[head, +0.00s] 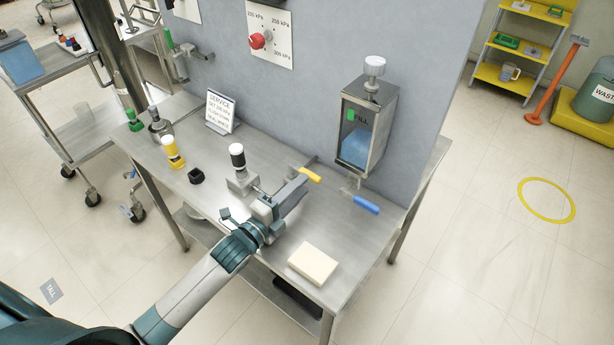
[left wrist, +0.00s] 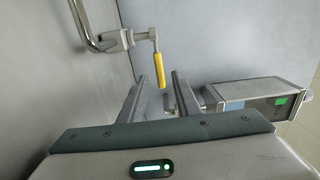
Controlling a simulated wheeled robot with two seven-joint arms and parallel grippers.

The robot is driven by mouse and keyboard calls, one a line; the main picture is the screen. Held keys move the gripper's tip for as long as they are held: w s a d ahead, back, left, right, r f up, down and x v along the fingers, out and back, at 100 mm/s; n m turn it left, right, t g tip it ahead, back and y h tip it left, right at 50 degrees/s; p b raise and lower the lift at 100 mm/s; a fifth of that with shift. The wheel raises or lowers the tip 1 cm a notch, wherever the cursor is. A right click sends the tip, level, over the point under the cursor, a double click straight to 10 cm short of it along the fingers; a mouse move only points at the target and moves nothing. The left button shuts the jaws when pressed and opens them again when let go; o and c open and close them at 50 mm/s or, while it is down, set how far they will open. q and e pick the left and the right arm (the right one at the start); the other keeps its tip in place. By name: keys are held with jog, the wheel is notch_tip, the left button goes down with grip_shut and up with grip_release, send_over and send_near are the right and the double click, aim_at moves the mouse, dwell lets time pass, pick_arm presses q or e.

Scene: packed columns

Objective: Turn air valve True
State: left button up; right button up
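A yellow valve handle (head: 311,175) stands at the wall behind the table; in the left wrist view the yellow handle (left wrist: 159,70) hangs from a metal valve fitting (left wrist: 118,40) on a pipe. My left gripper (head: 301,187) is just in front of it over the table. In the left wrist view my left gripper (left wrist: 162,82) has its fingers apart, and the lower handle end appears between the fingertips. I cannot tell whether they touch it. A blue handle (head: 366,205) sits to the right, below the fill chamber (head: 368,125). My right gripper is not in view.
The steel table (head: 225,205) holds a service sign (head: 223,110), a yellow bottle (head: 173,152), a black cup (head: 196,176), a white-capped fitting (head: 238,158) and a cream block (head: 313,263). A pressure dial with a red knob (head: 261,40) is on the wall above.

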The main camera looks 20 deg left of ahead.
pick_arm(q)
jog(key=shift+p+x, duration=0.4)
jog(key=shift+x, duration=1.4)
grip_shut()
